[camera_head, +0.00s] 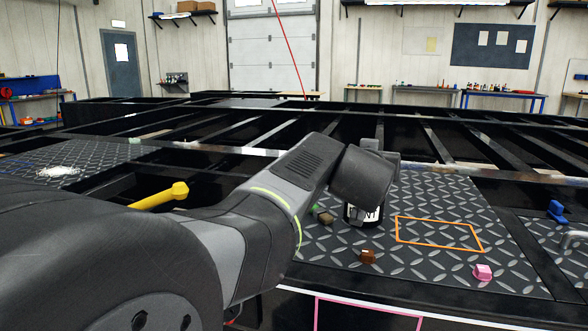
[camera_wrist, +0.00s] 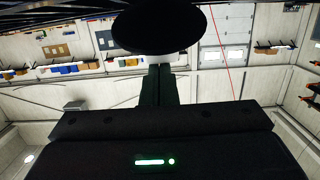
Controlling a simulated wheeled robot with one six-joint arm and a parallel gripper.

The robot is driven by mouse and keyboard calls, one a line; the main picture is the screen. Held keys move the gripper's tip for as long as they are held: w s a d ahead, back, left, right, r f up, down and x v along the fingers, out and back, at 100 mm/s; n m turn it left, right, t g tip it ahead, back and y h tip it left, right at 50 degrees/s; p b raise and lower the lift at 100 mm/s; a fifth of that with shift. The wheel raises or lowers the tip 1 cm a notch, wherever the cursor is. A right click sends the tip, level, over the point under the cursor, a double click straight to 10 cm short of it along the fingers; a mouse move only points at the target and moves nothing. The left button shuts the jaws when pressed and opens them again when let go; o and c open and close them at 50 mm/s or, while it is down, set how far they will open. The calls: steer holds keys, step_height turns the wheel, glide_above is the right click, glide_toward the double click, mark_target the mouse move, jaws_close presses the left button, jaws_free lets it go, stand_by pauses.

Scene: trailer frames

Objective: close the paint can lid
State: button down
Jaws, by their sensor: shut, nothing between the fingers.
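The paint can (camera_head: 368,215), dark with a white label, stands on the diamond-plate panel, its upper part hidden behind my wrist. In the wrist view a round black disc (camera_wrist: 160,28), which looks like the can's lid, lies at the top, just beyond the fingertips. My gripper (camera_wrist: 160,68) is shut with its two dark fingers together and nothing between them. The lid's fit on the can is hidden.
An orange rectangle outline (camera_head: 440,234) is marked right of the can. A yellow handle (camera_head: 160,197) is at left. Open gaps lie between the black frame beams behind.

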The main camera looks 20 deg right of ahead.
steer(key=shift+s+a+f+b, duration=0.25)
steer(key=shift+f+b, duration=0.2)
steer(key=shift+b, duration=0.35)
steer(key=shift+s+a+f+b, duration=0.1)
steer(key=shift+s+f+b, duration=0.3)
steer(key=shift+b, duration=0.35)
steer(key=shift+s+a+f+b, duration=0.15)
steer(key=shift+s+f+b, duration=0.05)
steer(key=shift+f+b, duration=0.2)
steer(key=shift+s+a+f+b, duration=0.15)
steer(key=shift+f+b, duration=0.1)
steer(key=shift+b, duration=0.2)
steer(key=shift+r, duration=0.1)
